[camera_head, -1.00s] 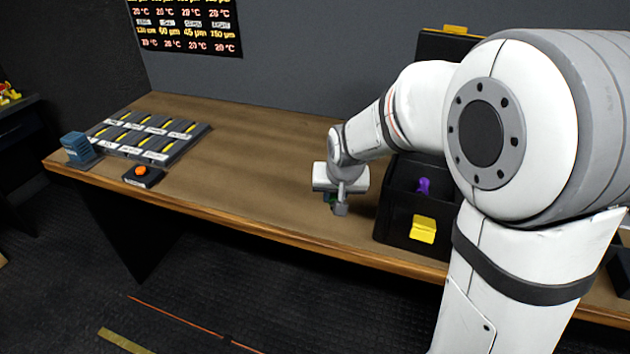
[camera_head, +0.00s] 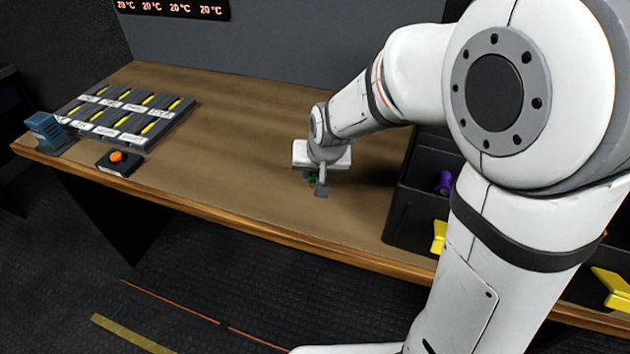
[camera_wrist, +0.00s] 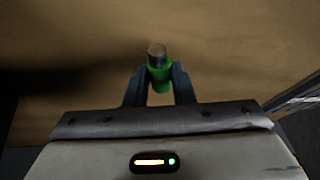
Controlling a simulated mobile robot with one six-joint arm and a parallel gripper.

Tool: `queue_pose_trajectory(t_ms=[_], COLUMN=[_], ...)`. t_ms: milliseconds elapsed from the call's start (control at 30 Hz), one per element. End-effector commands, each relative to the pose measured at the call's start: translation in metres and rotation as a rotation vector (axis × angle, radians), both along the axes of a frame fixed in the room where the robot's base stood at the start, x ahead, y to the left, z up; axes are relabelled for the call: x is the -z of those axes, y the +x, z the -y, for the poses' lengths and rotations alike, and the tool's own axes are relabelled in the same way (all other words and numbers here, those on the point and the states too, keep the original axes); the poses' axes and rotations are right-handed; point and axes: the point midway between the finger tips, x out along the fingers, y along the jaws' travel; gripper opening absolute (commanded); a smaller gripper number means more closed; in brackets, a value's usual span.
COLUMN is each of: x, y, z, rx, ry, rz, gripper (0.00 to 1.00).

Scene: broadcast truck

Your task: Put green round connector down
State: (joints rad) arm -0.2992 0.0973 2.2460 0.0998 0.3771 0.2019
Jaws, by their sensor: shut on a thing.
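The green round connector (camera_wrist: 160,77) shows in the wrist view as a green body with a brownish-grey metal end. My gripper (camera_wrist: 160,84) is shut on it, with one finger on each side. In the head view my gripper (camera_head: 319,186) is over the front part of the wooden tabletop (camera_head: 230,140). Only a sliver of the connector (camera_head: 312,179) shows there beside the fingers. I cannot tell whether the connector touches the tabletop.
A black bin (camera_head: 408,215) with a purple thing (camera_head: 444,182) stands right of my gripper. At the left are a label-covered panel (camera_head: 128,117), a small box with an orange button (camera_head: 116,158) and a blue block (camera_head: 46,130). The tabletop between is clear.

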Motion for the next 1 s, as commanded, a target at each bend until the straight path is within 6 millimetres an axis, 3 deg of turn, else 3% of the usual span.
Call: queue_pose_trajectory(t_ms=[200, 733, 767, 867, 1000], x=[0.029, 0.04, 0.04, 0.039, 0.041], y=[0.0, -0.001, -0.001, -0.001, -0.002], z=[0.0, -0.001, -0.001, 0.0, 0.0], rx=[0.0, -0.001, -0.001, -0.001, -0.001], ry=[-0.001, 0.0, 0.0, -0.002, -0.003], rz=[-0.002, -0.001, -0.002, -0.005, -0.008], gripper=[0.0, 0.0, 0.23, 0.31, 0.31])
